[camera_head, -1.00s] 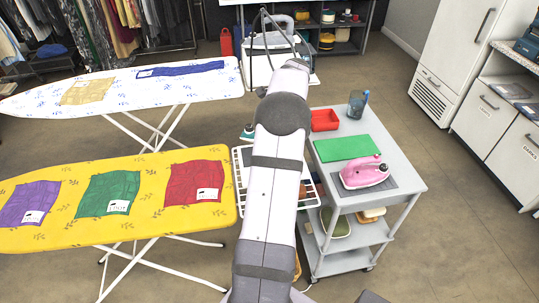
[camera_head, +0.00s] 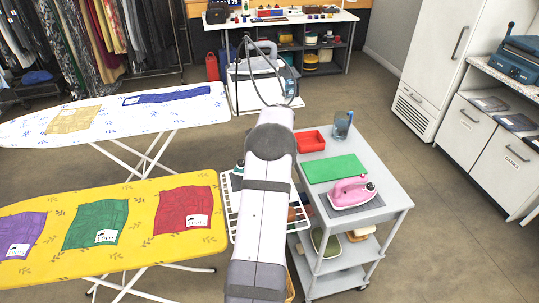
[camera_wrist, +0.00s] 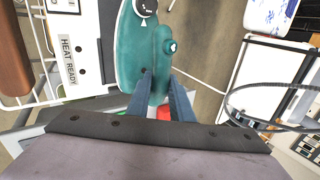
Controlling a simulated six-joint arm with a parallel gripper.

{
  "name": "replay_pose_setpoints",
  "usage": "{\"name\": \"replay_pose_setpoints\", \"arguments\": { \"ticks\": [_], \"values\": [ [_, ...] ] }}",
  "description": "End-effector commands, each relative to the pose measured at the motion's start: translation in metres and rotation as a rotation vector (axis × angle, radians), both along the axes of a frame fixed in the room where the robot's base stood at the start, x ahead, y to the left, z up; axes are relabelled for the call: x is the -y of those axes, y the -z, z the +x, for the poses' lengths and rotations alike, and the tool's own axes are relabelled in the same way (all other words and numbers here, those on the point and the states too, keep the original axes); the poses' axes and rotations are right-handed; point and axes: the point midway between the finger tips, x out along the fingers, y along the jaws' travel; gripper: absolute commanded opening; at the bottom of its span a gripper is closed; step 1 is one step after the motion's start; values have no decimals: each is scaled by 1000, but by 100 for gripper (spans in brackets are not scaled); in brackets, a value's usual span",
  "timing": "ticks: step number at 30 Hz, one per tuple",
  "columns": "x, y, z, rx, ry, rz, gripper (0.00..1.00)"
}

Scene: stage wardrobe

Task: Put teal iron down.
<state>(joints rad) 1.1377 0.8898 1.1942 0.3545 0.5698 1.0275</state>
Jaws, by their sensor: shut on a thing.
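The teal iron (camera_wrist: 132,50) hangs in my gripper (camera_wrist: 161,88), whose two blue-grey fingers close on its handle in the wrist view. In the head view only a small part of the teal iron (camera_head: 238,167) shows left of my arm, by the far end of a white wire rack (camera_head: 230,206). In the wrist view the rack (camera_wrist: 22,101) and a white plate marked HEAT READY (camera_wrist: 88,46) lie at the left, beside the iron. I cannot tell whether the iron touches the rack. My arm hides the gripper in the head view.
A grey cart (camera_head: 386,204) at the right holds a pink iron (camera_head: 352,191), a green mat (camera_head: 334,168), a red tray (camera_head: 311,141) and a blue-grey jug (camera_head: 342,124). A yellow ironing board (camera_head: 45,265) and a white one (camera_head: 100,126) stand at the left.

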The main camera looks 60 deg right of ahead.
Motion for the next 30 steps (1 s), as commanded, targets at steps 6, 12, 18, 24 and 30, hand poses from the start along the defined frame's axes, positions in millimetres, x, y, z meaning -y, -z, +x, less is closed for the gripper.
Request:
{"name": "replay_pose_setpoints", "arguments": {
  "ticks": [6, 12, 18, 24, 30],
  "values": [
    [0, 11, 0, 0, 2, 0, 0],
    [1, 32, 0, 1, 1, -2, 0],
    [1, 36, 0, 1, 1, -4, 0],
    [1, 38, 0, 1, 1, -4, 0],
    [0, 40, 0, -1, 0, 1, 39]
  ]
}}
